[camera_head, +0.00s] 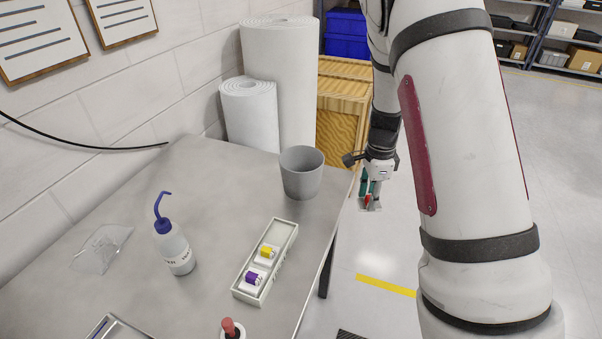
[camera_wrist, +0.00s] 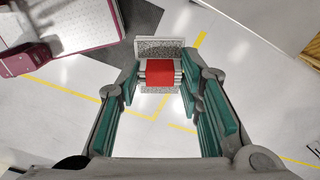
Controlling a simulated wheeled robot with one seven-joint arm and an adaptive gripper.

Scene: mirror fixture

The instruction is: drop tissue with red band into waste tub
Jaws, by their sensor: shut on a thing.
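My gripper (camera_head: 370,190) is to the right of the table's edge, over the floor. It is shut on the tissue with the red band (camera_head: 369,200). In the wrist view, the white and grey tissue with its red band (camera_wrist: 160,73) sits between the tips of the green-padded fingers of my gripper (camera_wrist: 160,85). The waste tub (camera_head: 301,177), a grey round open-topped tub, stands at the table's far right corner, left of my gripper and apart from it. The inside bottom of the tub is hidden.
A narrow box (camera_head: 240,295) holds tissues with a yellow band (camera_head: 268,252) and a purple band (camera_head: 253,278). A wash bottle (camera_head: 175,248) and a red-topped bottle (camera_head: 230,328) stand on the grey table (camera_head: 215,215). White rolls (camera_head: 290,90) and a wooden crate (camera_head: 340,120) are behind the tub.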

